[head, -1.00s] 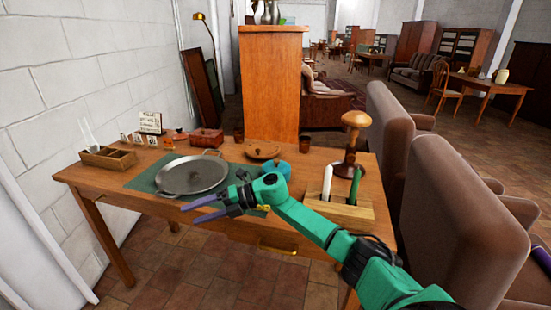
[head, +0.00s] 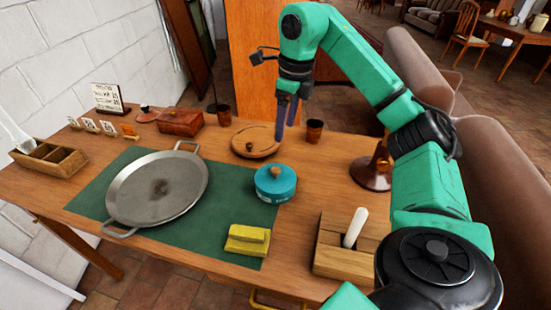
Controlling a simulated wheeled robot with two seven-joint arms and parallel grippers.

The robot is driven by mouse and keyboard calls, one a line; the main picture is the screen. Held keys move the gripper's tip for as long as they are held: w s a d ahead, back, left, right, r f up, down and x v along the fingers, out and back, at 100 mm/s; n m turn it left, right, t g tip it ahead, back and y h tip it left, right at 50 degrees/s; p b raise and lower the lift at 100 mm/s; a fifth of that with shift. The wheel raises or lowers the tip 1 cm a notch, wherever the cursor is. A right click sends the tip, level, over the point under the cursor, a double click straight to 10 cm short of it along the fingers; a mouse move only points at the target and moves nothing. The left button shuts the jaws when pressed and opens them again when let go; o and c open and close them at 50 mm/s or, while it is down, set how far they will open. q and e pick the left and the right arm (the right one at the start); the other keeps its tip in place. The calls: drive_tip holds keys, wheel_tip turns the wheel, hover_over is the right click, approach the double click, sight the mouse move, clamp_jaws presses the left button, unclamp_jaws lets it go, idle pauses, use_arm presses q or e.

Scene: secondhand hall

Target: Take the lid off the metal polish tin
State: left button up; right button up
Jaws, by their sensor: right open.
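The metal polish tin (head: 268,191) is a small round blue tin with lettering on its side. It stands upright at the right edge of the green mat. My right gripper (head: 286,122) points down, open and empty, with two dark blue fingers. In the picture it is above the tin, over the back part of the table by the round wooden board, apart from the tin. My left gripper is not in view.
A steel pan (head: 130,190) lies on the green mat (head: 205,235), with a yellow block (head: 247,239) at the front. A wooden holder (head: 335,262) is front right.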

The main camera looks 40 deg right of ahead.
hover_over(276, 169)
drive_tip(key=s, duration=0.1)
wheel_tip(276, 169, down, 6)
drive_tip(key=f, duration=0.6)
drive_tip(key=shift+w+f, duration=0.2)
drive_tip(key=shift+w, duration=0.2)
drive_tip(key=shift+w+f, duration=0.1)
drive_tip(key=shift+f, duration=0.1)
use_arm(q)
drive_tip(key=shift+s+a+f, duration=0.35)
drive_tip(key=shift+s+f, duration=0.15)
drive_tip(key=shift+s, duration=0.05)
use_arm(e)
clamp_jaws()
